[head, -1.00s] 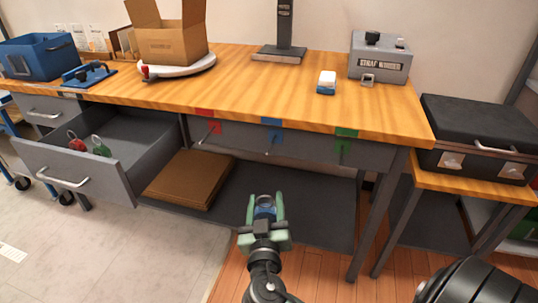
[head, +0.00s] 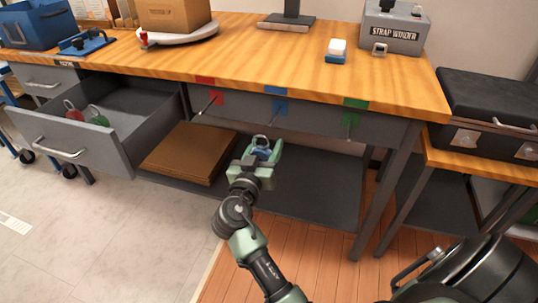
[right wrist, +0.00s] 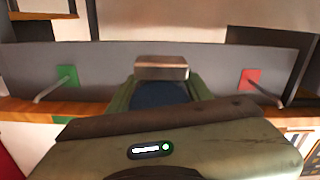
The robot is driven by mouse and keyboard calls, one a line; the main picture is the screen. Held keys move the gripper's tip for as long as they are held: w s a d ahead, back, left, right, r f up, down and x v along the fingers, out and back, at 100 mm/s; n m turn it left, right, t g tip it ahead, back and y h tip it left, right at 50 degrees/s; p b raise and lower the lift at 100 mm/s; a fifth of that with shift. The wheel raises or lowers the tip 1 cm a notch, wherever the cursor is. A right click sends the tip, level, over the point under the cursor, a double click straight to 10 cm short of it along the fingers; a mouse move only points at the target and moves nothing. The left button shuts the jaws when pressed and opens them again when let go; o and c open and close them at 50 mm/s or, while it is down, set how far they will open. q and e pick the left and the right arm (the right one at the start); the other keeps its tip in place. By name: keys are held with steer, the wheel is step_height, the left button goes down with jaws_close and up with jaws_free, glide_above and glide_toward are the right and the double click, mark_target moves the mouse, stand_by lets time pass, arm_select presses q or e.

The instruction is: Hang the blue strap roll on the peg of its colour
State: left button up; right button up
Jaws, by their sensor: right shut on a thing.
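My right gripper (head: 262,155) is shut on the blue strap roll (head: 262,152), whose metal buckle (head: 260,140) points up. In the head view the roll is below and slightly left of the blue peg (head: 278,116), apart from it. The blue peg sticks out of the grey rail under the bench top, between the red peg (head: 210,103) and the green peg (head: 351,122). In the right wrist view the dark blue roll (right wrist: 160,95) sits between the fingers, with the green peg (right wrist: 55,85) left and the red peg (right wrist: 258,85) right. The blue peg is hidden there. My left gripper is out of view.
An open drawer (head: 70,150) at the left holds a red roll (head: 75,113) and a green roll (head: 97,118). Brown flat boxes (head: 188,153) lie on the lower shelf. A black case (head: 490,105) stands at the right. The space before the pegs is clear.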

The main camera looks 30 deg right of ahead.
mark_target(280, 123)
steer(key=shift+f+p+x, duration=0.15)
steer(key=shift+p+x, duration=0.25)
steer(key=shift+x, duration=1.65)
steer(key=shift+f+p+x, duration=0.1)
steer(key=shift+p+x, duration=0.25)
steer(key=shift+x, duration=1.7)
steer(key=shift+w+d, duration=0.15)
steer(key=shift+d, duration=0.15)
steer(key=shift+w+f, duration=0.1)
steer(key=shift+f, duration=0.05)
steer(key=shift+d, duration=0.1)
steer(key=shift+w+d+f+b, duration=0.1)
steer(key=shift+b, duration=0.3)
steer(key=shift+w+d+f, duration=0.1)
steer(key=shift+d, duration=0.05)
steer(key=shift+d+f+b, duration=0.1)
steer(key=shift+b, duration=0.4)
steer(key=shift+w, duration=0.1)
steer(key=shift+b, duration=0.35)
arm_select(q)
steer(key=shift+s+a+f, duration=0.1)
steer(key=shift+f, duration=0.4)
